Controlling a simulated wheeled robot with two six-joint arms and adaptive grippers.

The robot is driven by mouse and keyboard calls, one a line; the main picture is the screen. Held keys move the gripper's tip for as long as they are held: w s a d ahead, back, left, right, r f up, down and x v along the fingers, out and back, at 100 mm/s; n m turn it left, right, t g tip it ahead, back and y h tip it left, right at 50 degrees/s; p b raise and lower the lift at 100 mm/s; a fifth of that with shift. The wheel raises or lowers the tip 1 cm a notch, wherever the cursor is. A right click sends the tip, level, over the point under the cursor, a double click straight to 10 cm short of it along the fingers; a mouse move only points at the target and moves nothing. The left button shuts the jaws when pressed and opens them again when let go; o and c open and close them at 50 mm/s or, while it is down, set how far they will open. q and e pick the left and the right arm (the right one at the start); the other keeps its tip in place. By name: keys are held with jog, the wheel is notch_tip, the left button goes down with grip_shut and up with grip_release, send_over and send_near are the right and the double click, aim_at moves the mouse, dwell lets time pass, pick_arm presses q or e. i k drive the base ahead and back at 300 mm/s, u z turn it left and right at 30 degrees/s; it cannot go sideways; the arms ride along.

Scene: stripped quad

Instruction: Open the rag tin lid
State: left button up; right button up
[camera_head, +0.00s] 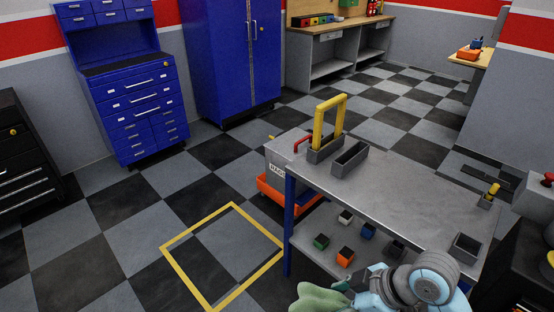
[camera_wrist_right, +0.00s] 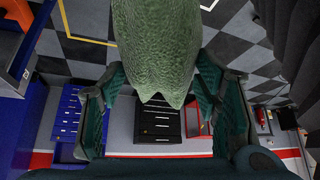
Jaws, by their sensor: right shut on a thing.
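My right gripper (camera_wrist_right: 165,110) is shut on a green rag (camera_wrist_right: 155,45), which hangs between its fingers and fills the upper middle of the right wrist view. In the head view the rag (camera_head: 320,299) shows at the bottom edge, in front of the cart, with my right arm behind it. A red box-like thing (camera_wrist_right: 195,128) with a grey face stands on the floor in the wrist view, beside a black drawer chest. I cannot tell whether it is the rag tin, nor whether it has a lid. My left gripper is not in view.
A grey cart (camera_head: 410,190) stands at centre right, with a yellow-handled holder (camera_head: 328,130) on top and small coloured blocks below. A grey labelled bin on an orange base (camera_head: 268,188) is beside it. A yellow square (camera_head: 222,255) marks clear floor.

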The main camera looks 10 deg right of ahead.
aim_at(291, 144)
jog(key=u, duration=0.05)
jog(key=i, duration=1.2)
jog(key=z, duration=0.95)
jog(key=i, duration=0.95)
jog(key=z, duration=0.65)
